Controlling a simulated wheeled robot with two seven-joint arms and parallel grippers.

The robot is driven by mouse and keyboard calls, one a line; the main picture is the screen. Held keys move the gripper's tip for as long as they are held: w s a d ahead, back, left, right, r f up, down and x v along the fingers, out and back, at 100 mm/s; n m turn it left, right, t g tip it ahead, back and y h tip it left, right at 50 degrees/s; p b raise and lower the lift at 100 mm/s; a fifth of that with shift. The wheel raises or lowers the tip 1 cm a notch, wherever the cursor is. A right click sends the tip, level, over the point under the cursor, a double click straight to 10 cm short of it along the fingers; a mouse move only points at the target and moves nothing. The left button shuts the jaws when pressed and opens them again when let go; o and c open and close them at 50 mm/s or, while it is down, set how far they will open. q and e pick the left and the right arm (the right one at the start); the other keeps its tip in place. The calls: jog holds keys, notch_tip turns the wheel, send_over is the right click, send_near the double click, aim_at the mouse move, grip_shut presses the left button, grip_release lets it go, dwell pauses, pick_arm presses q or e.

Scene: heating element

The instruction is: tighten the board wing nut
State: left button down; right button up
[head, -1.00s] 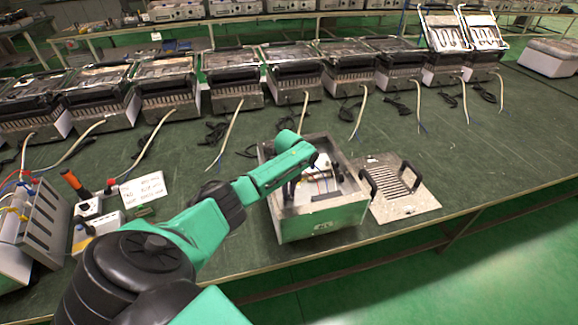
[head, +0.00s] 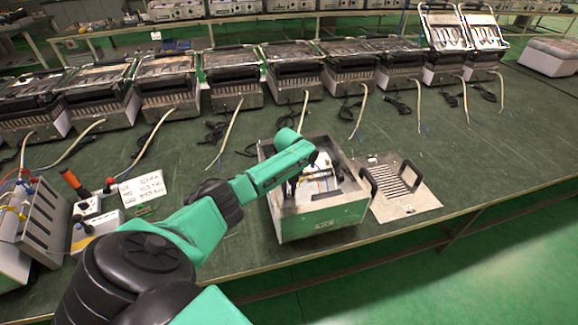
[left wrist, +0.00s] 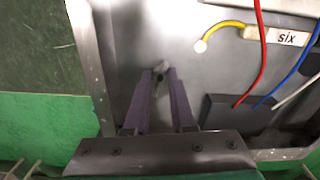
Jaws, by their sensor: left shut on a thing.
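The open metal box (head: 325,221) stands near the front edge of the table. My left gripper (head: 290,190) reaches down into its left side. In the left wrist view, my left gripper (left wrist: 161,74) is shut on a small grey metal piece (left wrist: 160,70), likely the wing nut, at the box floor. Its fingers partly cover the piece, so its shape is hard to make out. My right gripper is not in view.
In the left wrist view a yellow wire (left wrist: 222,27), a red wire (left wrist: 262,50) and a dark block (left wrist: 235,113) lie right of the fingers. The box's left wall (left wrist: 92,70) is close. A vented plate with handles (head: 408,208) lies right of the box.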

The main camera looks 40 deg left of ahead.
aim_at(289, 195)
pick_arm(q)
jog(key=c, duration=0.8)
grip_release()
jog(key=shift+w+a+r, duration=0.1)
jog(key=shift+w+r, duration=0.05)
jog(key=shift+o, duration=0.2)
notch_tip(289, 195, up, 14)
jog(key=shift+r+b, duration=0.25)
jog(key=shift+b, duration=0.05)
